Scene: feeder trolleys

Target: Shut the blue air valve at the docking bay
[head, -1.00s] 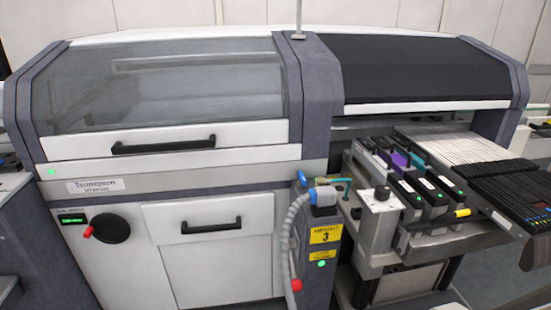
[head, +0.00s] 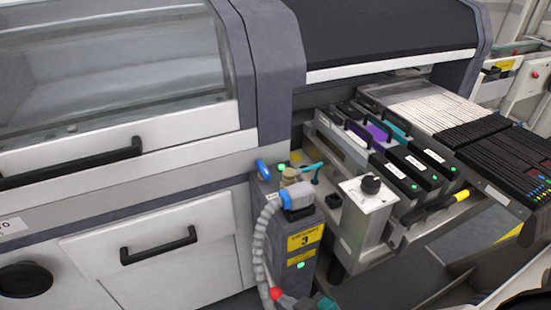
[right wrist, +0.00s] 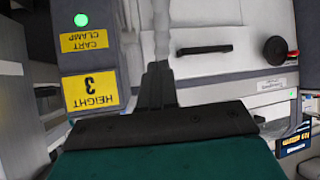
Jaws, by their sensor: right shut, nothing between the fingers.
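The blue valve lever (head: 263,169) is a small blue handle at the top left of the dark docking post (head: 305,238). It slants up and to the left, and nothing is touching it. My right gripper (right wrist: 158,85) is shut and empty, its dark fingers together. A teal part of it shows at the bottom edge of the head view, low beside the post and below the valve. The valve does not show in the right wrist view. My left gripper is not in view.
A pale box with a black knob (head: 370,184) and several feeders (head: 405,172) stand to the right. A yellow label (right wrist: 90,88) shows upside down in the wrist view.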

